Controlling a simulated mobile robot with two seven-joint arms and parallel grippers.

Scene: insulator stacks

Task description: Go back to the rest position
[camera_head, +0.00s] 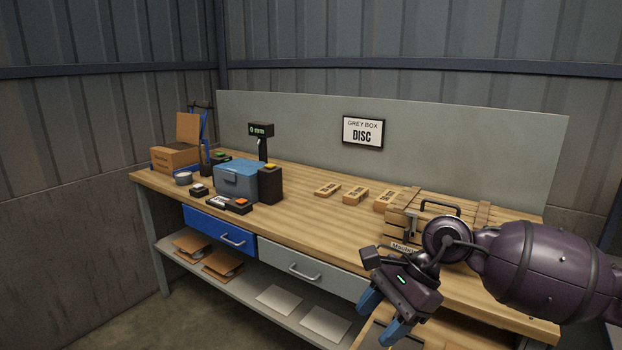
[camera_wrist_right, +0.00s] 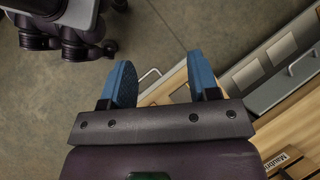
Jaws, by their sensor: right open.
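My right gripper (camera_head: 383,313) hangs in front of the workbench's front edge at the right of the head view, its blue fingers pointing down. My left gripper is not in the head view.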

